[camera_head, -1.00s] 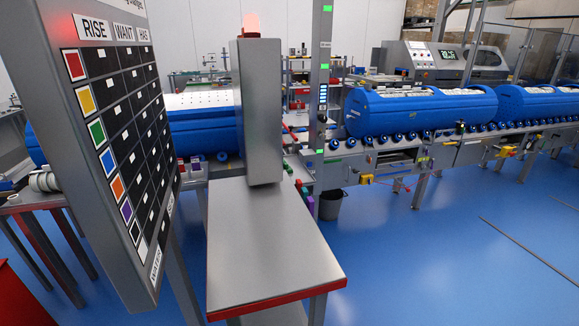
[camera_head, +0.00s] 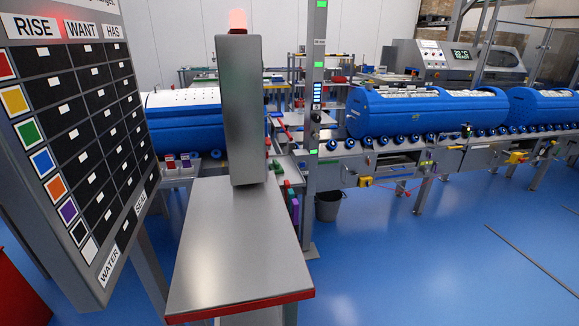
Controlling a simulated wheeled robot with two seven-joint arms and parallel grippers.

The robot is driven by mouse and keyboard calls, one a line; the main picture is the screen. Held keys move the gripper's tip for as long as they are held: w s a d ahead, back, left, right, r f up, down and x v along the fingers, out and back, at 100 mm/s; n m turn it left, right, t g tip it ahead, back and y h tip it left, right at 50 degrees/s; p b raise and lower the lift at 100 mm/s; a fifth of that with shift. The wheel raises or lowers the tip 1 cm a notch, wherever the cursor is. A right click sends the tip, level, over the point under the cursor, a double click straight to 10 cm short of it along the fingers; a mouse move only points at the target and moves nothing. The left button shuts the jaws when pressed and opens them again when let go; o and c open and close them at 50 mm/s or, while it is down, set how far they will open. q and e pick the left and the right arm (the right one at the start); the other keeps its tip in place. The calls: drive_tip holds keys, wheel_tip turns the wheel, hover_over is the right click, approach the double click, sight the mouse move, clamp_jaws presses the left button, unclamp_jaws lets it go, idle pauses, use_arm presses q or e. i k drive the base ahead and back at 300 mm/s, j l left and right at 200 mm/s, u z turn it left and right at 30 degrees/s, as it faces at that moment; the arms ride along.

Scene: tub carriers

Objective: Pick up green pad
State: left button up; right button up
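Several coloured blocks stand in a row behind the right edge of the metal table, partly hidden by the table and the grey upright box. The board on the left also carries a flat green square (camera_head: 28,132) among other coloured squares. Neither of my grippers is in view.
The metal table (camera_head: 235,255) with a red front edge is bare. The grey upright box (camera_head: 247,110) stands at its far end. The board (camera_head: 75,110) fills the left side. Blue tubs (camera_head: 425,115) sit on a roller line. Blue floor at right is mostly clear.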

sight(276, 165)
drive_tip(key=i+l+u, duration=0.1)
drive_tip(key=l, duration=0.25)
drive_tip(key=i+l+u, duration=0.1)
drive_tip(key=i+l, duration=0.4)
drive_tip(key=l, duration=0.2)
drive_tip(key=i+l+u, duration=0.15)
drive_tip(key=l, duration=0.2)
drive_tip(key=i+l+u, duration=0.1)
drive_tip(key=l, duration=0.3)
drive_tip(key=i+l+u, duration=0.1)
drive_tip(key=i+l, duration=0.15)
drive_tip(key=l, duration=0.15)
drive_tip(key=i+l, duration=0.1)
drive_tip(key=l, duration=0.3)
drive_tip(key=i+u, duration=0.05)
